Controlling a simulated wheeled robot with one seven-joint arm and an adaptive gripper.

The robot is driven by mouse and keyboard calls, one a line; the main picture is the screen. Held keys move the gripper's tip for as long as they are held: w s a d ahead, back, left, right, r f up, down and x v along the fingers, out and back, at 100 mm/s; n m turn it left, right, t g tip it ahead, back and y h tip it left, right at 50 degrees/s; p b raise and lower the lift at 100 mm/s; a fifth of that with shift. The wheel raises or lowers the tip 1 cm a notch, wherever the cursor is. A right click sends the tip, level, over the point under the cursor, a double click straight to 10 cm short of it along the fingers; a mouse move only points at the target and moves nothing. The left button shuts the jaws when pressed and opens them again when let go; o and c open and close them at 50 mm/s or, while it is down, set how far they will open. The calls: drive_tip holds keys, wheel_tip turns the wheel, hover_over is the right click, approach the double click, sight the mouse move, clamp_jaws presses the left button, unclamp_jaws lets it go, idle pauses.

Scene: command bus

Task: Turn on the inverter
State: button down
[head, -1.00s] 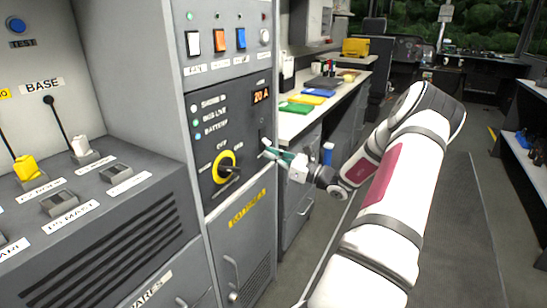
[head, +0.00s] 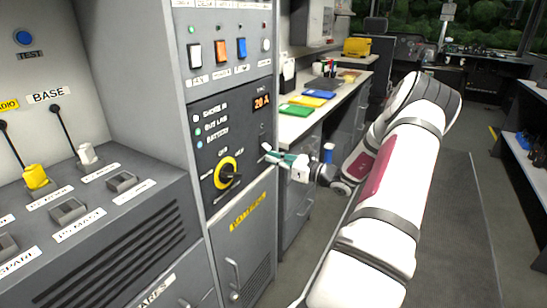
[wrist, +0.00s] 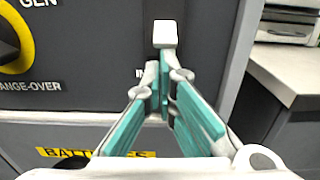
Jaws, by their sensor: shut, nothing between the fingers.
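A small white-capped switch (wrist: 165,34) is on the dark panel in the wrist view, just beyond my fingertips. A partly hidden label beginning "IN" (wrist: 139,73) is beside it. My gripper (wrist: 163,72) has its teal fingers together at the tips, with nothing held, just below the white cap. I cannot tell whether they touch the switch, and its lower part is hidden. In the head view my gripper (head: 266,153) is at the right edge of the panel (head: 208,112), right of the yellow-ringed rotary knob (head: 226,173). The display (head: 262,101) reads 20 A.
A row of rocker switches (head: 218,49) is above the panel. A battery-labelled cabinet door (head: 240,235) is below. A counter (head: 291,127) with coloured folders is right of the panel. The floor aisle (head: 450,220) behind my arm looks clear.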

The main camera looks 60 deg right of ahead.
sight(270, 149)
drive_tip(key=shift+s+r+g+p, duration=0.15)
drive_tip(key=shift+r+g+p, duration=0.25)
drive_tip(key=shift+p, duration=0.55)
drive_tip(key=g+p, duration=0.1)
drive_tip(key=p, duration=0.1)
drive_tip(key=r+g+p, duration=0.1)
drive_tip(key=p, duration=0.1)
drive_tip(key=shift+s+r, duration=0.15)
drive_tip(key=shift+s, duration=0.2)
drive_tip(key=shift+s+r+g+p, duration=0.15)
drive_tip(key=shift+r+g+p, duration=0.65)
drive_tip(key=shift+p, duration=0.8)
drive_tip(key=shift+s+r+g+p, duration=0.15)
drive_tip(key=shift+r+g+p, duration=0.45)
drive_tip(key=shift+g+p, duration=0.7)
drive_tip(key=shift+t, duration=0.3)
